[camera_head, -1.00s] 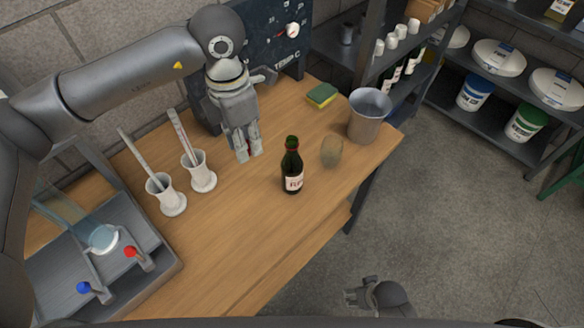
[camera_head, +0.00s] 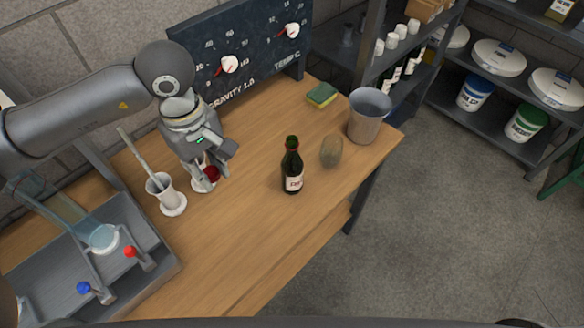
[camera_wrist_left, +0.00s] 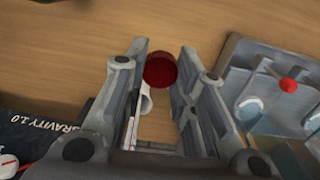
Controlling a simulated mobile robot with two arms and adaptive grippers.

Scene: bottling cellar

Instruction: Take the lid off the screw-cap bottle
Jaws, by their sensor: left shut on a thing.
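The dark green bottle (camera_head: 292,168) stands upright on the wooden bench, with a pale label and a red band near the top of its neck. My left gripper (camera_head: 207,180) is left of the bottle, apart from it, above the right-hand white cylinder (camera_head: 200,186). It is shut on a dark red round lid (camera_head: 212,173). In the left wrist view the lid (camera_wrist_left: 160,70) sits between the fingertips, above the bench, and the bottle is not seen. My right gripper is out of view.
A white cylinder with a rod (camera_head: 165,193) stands left of the gripper. A grey tray (camera_head: 165,270) with red and blue taps is at the bench's left end. A glass (camera_head: 332,151), grey bucket (camera_head: 368,118) and sponge (camera_head: 321,95) are right. Front bench is clear.

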